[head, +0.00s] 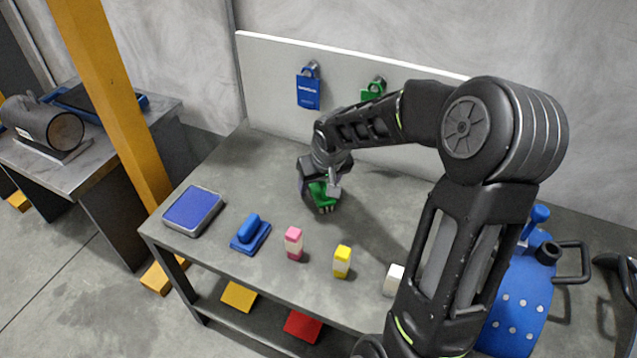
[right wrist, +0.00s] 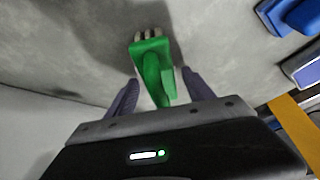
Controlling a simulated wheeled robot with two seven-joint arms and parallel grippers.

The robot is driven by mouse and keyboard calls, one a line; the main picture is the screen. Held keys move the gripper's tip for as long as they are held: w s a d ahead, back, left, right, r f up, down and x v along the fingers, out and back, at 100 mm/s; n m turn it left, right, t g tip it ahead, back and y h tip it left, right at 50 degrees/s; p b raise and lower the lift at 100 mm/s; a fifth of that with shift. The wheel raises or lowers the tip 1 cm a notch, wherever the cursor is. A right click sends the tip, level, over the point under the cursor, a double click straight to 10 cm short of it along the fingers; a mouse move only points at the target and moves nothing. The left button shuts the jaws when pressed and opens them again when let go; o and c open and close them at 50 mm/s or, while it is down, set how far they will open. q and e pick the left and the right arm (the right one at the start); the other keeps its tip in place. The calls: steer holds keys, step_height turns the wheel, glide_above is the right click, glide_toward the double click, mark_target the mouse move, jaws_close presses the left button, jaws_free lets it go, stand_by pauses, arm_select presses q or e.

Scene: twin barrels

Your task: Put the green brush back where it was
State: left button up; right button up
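The green brush (head: 322,193) is near the back middle of the grey workbench (head: 265,180), under the end of my right arm. My right gripper (right wrist: 160,82) is at the brush, with one finger on each side of the green handle (right wrist: 152,70) in the right wrist view. I cannot tell whether the fingers press on it. The pale bristles (right wrist: 150,33) point away from the gripper. I cannot tell if they touch the bench. My left gripper is not in view.
Along the bench front are a blue-topped tray (head: 192,208), a blue brush (head: 250,234), and pink (head: 293,244), yellow (head: 342,262) and white (head: 393,280) blocks. A blue padlock (head: 308,92) and green padlock (head: 373,90) hang on the back panel. A blue barrel (head: 515,305) stands at right.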

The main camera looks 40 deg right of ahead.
steer(key=shift+r, duration=0.1)
steer(key=shift+r, duration=0.25)
steer(key=p+v, duration=0.3)
steer(key=v, duration=0.8)
steer(key=shift+s+a+r+p, duration=0.1)
steer(key=shift+s+r+p, duration=0.1)
steer(key=shift+r+p, duration=0.1)
